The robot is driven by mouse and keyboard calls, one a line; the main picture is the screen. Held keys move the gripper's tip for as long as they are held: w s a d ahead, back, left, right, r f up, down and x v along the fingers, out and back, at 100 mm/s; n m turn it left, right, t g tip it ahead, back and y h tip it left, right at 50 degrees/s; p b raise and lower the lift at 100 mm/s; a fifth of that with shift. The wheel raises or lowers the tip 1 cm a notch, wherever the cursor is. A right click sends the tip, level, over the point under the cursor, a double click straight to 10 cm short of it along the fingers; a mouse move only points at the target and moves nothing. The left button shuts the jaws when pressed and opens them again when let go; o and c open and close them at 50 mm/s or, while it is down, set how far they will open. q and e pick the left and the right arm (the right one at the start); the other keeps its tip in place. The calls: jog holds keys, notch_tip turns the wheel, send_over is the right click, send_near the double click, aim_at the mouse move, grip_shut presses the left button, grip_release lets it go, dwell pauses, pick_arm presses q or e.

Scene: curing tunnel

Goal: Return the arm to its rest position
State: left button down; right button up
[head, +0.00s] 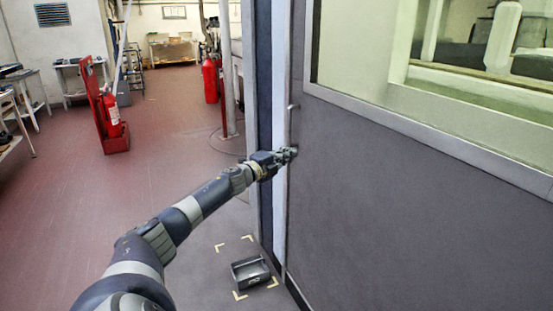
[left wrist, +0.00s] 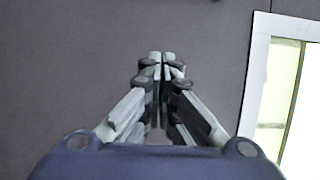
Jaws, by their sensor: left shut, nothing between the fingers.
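My left arm reaches from the bottom left of the head view toward a grey door (head: 400,200) with a large window. My left gripper (head: 292,153) is at the door's left edge, below a small handle (head: 292,107). In the left wrist view the fingers (left wrist: 161,58) are shut together with nothing between them, in front of the plain grey door panel (left wrist: 80,60). I cannot tell whether the fingertips touch the panel. My right gripper is not in view.
A dark open tray (head: 250,271) sits on the floor inside yellowish corner marks, below my left arm. A red stand with an extinguisher (head: 112,115) and a red cylinder (head: 210,80) stand farther back. Tables (head: 75,75) line the left side. The red floor between is largely clear.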

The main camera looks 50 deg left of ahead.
pick_arm(q)
jog(key=s, duration=0.3)
jog(key=shift+s+a+b, duration=0.3)
jog(key=shift+s+a, duration=0.05)
jog(key=shift+a, duration=0.05)
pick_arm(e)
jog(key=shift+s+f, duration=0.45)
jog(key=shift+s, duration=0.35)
pick_arm(q)
jog(key=shift+f, duration=0.2)
